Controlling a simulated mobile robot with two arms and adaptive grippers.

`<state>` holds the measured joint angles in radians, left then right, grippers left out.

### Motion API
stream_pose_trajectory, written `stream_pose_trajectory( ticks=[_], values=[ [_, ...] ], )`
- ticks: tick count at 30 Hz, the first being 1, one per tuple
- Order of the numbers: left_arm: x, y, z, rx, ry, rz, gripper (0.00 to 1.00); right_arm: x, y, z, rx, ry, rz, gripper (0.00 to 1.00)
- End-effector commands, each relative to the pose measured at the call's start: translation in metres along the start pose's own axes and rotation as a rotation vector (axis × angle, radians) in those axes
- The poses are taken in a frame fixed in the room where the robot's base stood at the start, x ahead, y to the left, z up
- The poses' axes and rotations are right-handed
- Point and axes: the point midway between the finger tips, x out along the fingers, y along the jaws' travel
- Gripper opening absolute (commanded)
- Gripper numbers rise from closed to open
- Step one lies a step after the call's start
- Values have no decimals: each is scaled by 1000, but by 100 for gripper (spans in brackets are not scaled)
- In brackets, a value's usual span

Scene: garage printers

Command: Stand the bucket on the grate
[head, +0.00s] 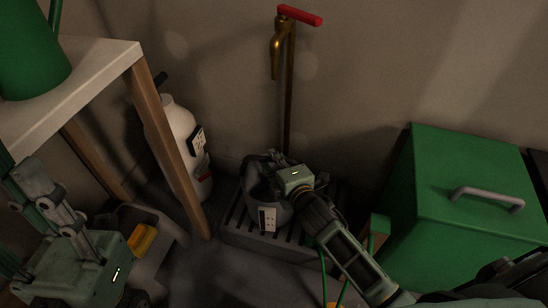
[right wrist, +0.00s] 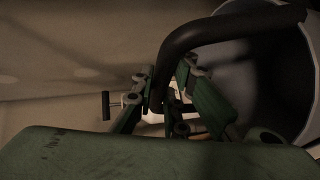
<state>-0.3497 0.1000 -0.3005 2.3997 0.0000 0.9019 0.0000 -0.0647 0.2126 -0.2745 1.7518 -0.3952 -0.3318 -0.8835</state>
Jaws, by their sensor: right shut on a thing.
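A dark grey bucket (head: 256,190) with a white label is at the grate (head: 231,236), a low slotted grey block under the brass tap. It looks upright over the slats; whether its base touches them I cannot tell. My right gripper (head: 273,162) reaches over the bucket's rim from the right and hides part of it. In the right wrist view the right gripper (right wrist: 165,95) is shut on the bucket's thick black handle (right wrist: 190,40), with the bucket (right wrist: 275,70) behind at the right. My left gripper (head: 38,190) is at the lower left, away from the bucket; its jaw opening is unclear.
A brass tap (head: 284,45) with a red lever rises behind the grate. A white canister (head: 178,125) stands left, beside the wooden-legged table (head: 95,55). A green box (head: 465,165) stands right. A grey bin (head: 165,240) holding something yellow is near my left gripper.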

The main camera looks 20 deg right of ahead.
Motion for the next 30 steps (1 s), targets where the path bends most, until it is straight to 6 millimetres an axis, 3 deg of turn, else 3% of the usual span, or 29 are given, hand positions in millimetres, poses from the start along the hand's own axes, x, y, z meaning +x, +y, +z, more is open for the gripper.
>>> stream_pose_trajectory(
  ticks=[30],
  values=[
    [-4, 0, 2, 1, 6, 5, 40, 3, -4, 0, 0, 4, 16, 0]
  ],
)
